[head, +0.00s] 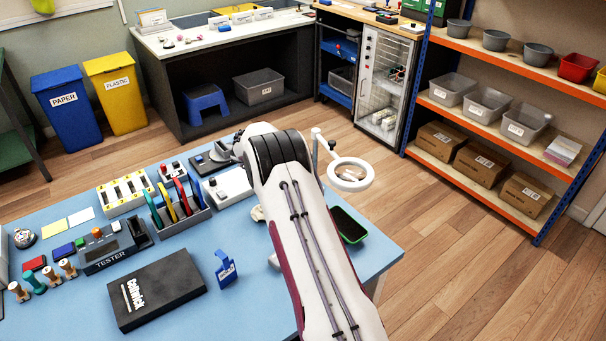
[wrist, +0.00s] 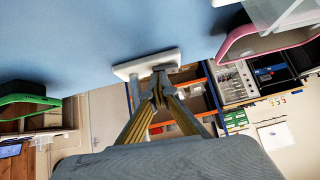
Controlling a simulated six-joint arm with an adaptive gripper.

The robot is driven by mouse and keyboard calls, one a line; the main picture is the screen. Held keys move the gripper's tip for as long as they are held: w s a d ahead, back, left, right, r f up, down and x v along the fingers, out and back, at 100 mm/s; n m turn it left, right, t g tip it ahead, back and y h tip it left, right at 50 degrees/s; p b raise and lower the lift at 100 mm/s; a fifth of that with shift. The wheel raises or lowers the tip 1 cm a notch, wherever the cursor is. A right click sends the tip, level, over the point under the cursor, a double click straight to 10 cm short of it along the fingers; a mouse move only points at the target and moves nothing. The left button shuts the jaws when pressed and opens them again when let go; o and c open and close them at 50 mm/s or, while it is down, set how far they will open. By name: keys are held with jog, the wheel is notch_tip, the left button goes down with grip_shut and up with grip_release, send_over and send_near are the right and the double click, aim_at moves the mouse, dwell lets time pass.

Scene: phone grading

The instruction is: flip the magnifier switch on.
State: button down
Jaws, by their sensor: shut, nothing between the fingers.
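The magnifier (head: 350,175) shows in the head view as a white ring on an arm and post, just right of my arm. My arm hides its lower part there. In the wrist view, which is upside down, a white plate (wrist: 146,63) lies on the blue table with a pale post by it; it looks like the magnifier's base. My gripper (wrist: 158,78) is shut and empty, its fingertips at or very near this plate. I cannot tell whether they touch. I cannot make out the switch. My gripper is hidden behind my arm in the head view.
A green-rimmed tray (head: 348,225) lies near the table's right edge, right of my arm. It also shows in the wrist view (wrist: 28,100). A pink-rimmed object (wrist: 255,43) is on the other side there. A black box (head: 155,290) and a tester (head: 115,250) are at left.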

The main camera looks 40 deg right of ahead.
jog(key=shift+w+a+f, duration=0.2)
jog(key=shift+w+f, duration=0.15)
jog(key=shift+w, duration=0.15)
jog(key=shift+r, duration=0.2)
jog(key=shift+r, duration=0.65)
jog(key=r, duration=0.3)
jog(key=shift+s+d+r, duration=0.1)
jog(key=shift+s+d, duration=0.05)
jog(key=shift+s, duration=0.2)
jog(key=v, duration=1)
jog(key=shift+s, duration=0.4)
